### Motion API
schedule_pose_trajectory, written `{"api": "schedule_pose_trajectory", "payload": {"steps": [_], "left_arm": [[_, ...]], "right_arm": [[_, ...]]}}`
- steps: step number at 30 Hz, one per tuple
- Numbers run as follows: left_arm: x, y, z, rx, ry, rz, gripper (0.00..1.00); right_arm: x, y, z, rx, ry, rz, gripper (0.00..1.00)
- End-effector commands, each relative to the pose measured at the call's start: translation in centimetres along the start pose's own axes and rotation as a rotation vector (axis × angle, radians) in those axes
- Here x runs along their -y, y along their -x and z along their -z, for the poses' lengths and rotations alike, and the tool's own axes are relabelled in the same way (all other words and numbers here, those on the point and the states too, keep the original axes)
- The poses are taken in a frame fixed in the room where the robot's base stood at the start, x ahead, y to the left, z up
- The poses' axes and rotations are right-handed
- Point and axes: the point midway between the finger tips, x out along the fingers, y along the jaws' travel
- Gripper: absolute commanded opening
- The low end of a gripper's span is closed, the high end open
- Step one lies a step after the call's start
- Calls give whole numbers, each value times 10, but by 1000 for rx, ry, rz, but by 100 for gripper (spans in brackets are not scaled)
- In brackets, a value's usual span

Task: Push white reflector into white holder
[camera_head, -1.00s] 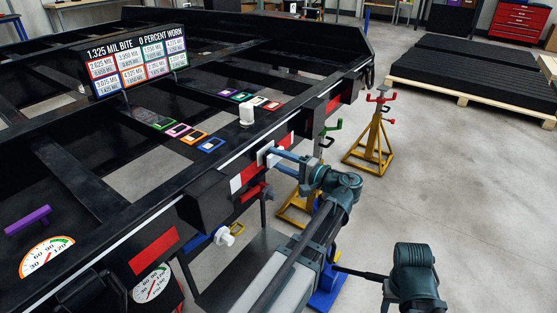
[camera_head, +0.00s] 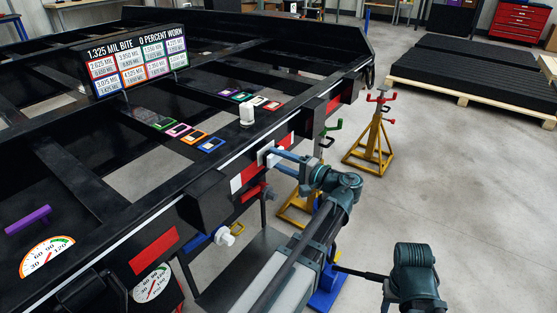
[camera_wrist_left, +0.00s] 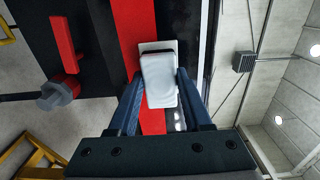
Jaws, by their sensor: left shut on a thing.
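The white reflector (camera_wrist_left: 158,78) is a small white block between the blue fingers of my left gripper (camera_wrist_left: 156,88) in the left wrist view. A white plate, seemingly the white holder (camera_wrist_left: 148,46), shows just behind it on the red and black trailer edge. I cannot tell how far the reflector sits in it. In the head view, my left gripper (camera_head: 273,157) is shut on the reflector at the trailer's side, up against the white patch (camera_head: 264,153) there. The fingers hide much of the contact. My right gripper is not in view.
The black trailer frame (camera_head: 75,185) fills the left, with coloured tags and a white block (camera_head: 247,114) on top. A yellow jack stand (camera_head: 372,145) stands right of the gripper. A pallet of black planks (camera_head: 470,80) lies behind. The floor at right is clear.

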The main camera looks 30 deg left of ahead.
Motion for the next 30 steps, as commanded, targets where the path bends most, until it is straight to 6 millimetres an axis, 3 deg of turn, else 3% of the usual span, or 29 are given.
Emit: {"api": "schedule_pose_trajectory", "payload": {"steps": [30], "left_arm": [[0,-10,0,1,0,0,0]], "right_arm": [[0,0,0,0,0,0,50]]}}
